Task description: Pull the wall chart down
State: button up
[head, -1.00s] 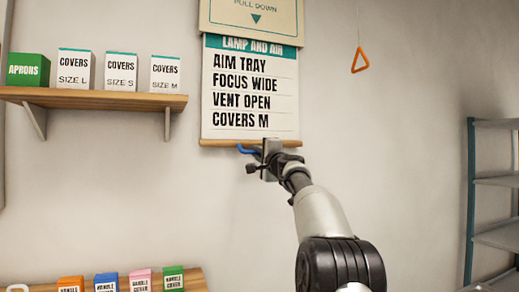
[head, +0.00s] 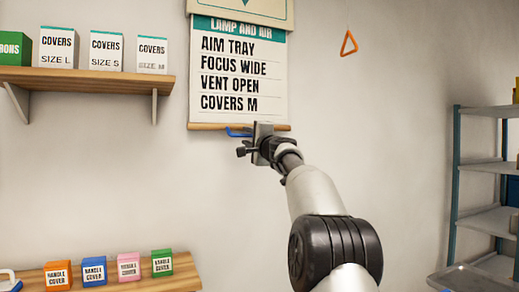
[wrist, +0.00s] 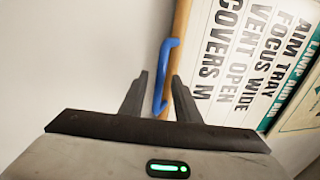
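The wall chart (head: 238,75) hangs unrolled below a cream housing (head: 240,10) and reads LAMP AND AIR, AIM TRAY, FOCUS WIDE, VENT OPEN, COVERS M. A wooden bar (head: 208,127) runs along its bottom edge, with a blue handle (head: 238,132) below it. The handle also shows in the wrist view (wrist: 163,80), joined to the bar (wrist: 180,35). My gripper (head: 260,133) is at the handle, just under the bar. In the wrist view its fingers (wrist: 160,88) stand apart with part of the handle between them. I cannot tell whether a finger touches it.
An upper shelf (head: 90,82) with boxes of covers is at left. A lower shelf (head: 180,284) holds several handle cover boxes. An orange triangular pull (head: 348,43) hangs at right, and a rack (head: 485,172) stands at far right. The wall below the chart is clear.

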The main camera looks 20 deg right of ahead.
jog(key=s+f, duration=0.3)
jog(key=s, duration=1.2)
jog(key=shift+s+d+b, duration=0.15)
jog(key=shift+b, duration=0.3)
jog(key=s+a+f+n+g+y, duration=0.2)
jog(key=s+a+f+n+g, duration=0.15)
jog(key=a+f, duration=0.35)
jog(key=s+a+f+n+g+y, duration=0.1)
jog(key=s+a+f+n+g, duration=0.1)
jog(key=s+a+f+n, duration=0.45)
jog(key=s+a+f+n+g+h, duration=0.2)
jog(key=s+f+n+g, duration=0.25)
jog(key=s+f, duration=0.9)
jog(key=s+a+f+n+g+h, duration=0.25)
jog(key=s+f+g, duration=0.25)
jog(key=s+f, duration=0.85)
notch_tip(320, 180, up, 30)
jog(key=s+p, duration=0.2)
jog(key=p, duration=2.5)
jog(key=shift+d+r+n+y+p, duration=0.25)
jog(key=shift+n+y+p, duration=0.05)
jog(key=shift+y+p, duration=0.1)
